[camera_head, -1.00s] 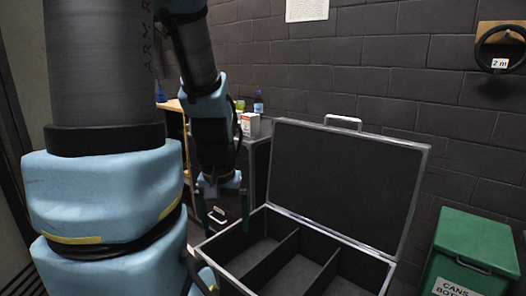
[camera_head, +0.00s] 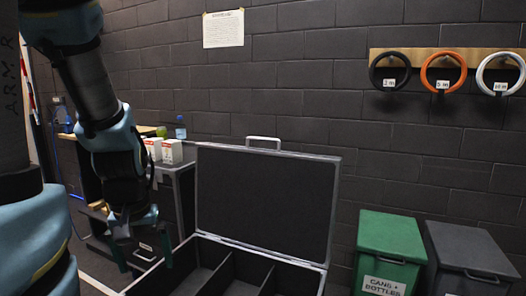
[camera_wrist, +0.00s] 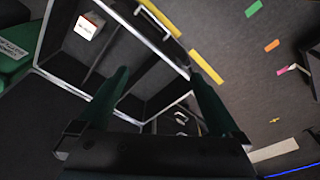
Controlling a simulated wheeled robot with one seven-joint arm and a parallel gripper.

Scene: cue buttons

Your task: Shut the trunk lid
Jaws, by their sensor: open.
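The trunk (camera_head: 278,257) is a dark case with a light metal rim and inner dividers. Its lid (camera_head: 265,200) stands open, leaning slightly back, with a light handle (camera_head: 263,141) on its top edge. My gripper (camera_head: 142,258) is open and empty, pointing down just left of the trunk in the head view, apart from the lid. In the wrist view my gripper (camera_wrist: 160,75) has its two dark green fingers spread over the trunk's rim and compartments (camera_wrist: 150,75). The trunk's near side is cut off in the head view.
A green bin (camera_head: 390,235) and a grey bin (camera_head: 470,250) stand right of the trunk. A cabinet (camera_head: 182,195) with white boxes (camera_head: 171,151) stands behind my gripper. Coiled hoses (camera_head: 442,72) hang on the brick wall. Coloured strips (camera_wrist: 208,66) lie on the floor.

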